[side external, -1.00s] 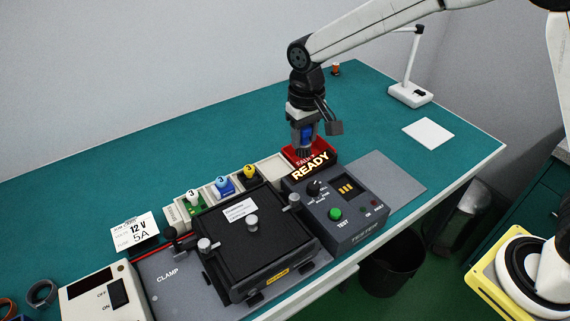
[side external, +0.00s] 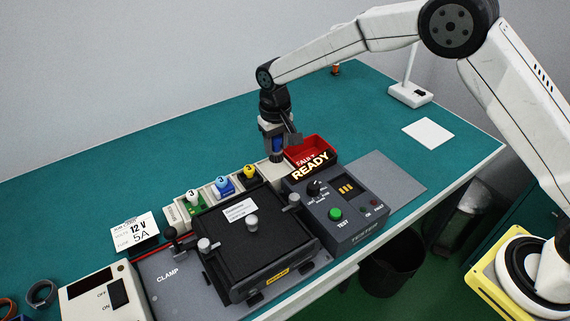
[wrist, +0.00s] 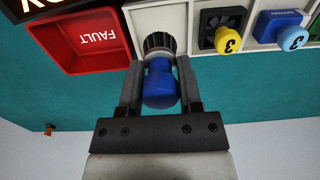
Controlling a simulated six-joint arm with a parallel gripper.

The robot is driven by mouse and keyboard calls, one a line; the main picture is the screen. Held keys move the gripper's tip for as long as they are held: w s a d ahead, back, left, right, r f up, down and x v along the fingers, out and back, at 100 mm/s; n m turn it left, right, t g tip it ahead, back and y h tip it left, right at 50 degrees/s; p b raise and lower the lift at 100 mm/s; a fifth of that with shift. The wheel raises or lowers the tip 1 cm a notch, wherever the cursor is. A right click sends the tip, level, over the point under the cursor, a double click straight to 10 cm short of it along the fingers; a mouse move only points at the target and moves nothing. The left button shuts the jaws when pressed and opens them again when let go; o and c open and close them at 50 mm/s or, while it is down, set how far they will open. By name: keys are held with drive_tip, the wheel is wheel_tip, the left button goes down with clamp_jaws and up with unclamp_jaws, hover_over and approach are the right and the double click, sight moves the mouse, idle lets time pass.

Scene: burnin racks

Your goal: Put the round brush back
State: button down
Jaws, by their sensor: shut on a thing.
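The round brush (wrist: 160,84) has a blue handle and a dark bristle ring. My gripper (wrist: 160,86) is shut on its blue handle. In the wrist view the bristle end lies over a white bin (wrist: 160,18), between the red FAULT bin (wrist: 95,38) and the bin with the yellow knob. In the side view my gripper (side external: 274,152) points down above that white bin (side external: 266,172). I cannot tell whether the bristles touch the bin floor.
Bins with a yellow (side external: 249,171), a blue (side external: 222,183) and a green-based knobbed part (side external: 193,197) stand to the left. The tester (side external: 345,200) showing READY and the black clamp fixture (side external: 255,240) stand in front.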

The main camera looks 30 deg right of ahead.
sight(275, 154)
drive_tip(key=shift+w+f, duration=0.25)
drive_tip(key=shift+f, duration=1.6)
drive_tip(key=shift+f, duration=0.1)
drive_tip(key=shift+c, duration=1.4)
unclamp_jaws()
wheel_tip(275, 154, up, 12)
drive_tip(key=shift+r, duration=0.15)
drive_tip(key=shift+s, duration=0.1)
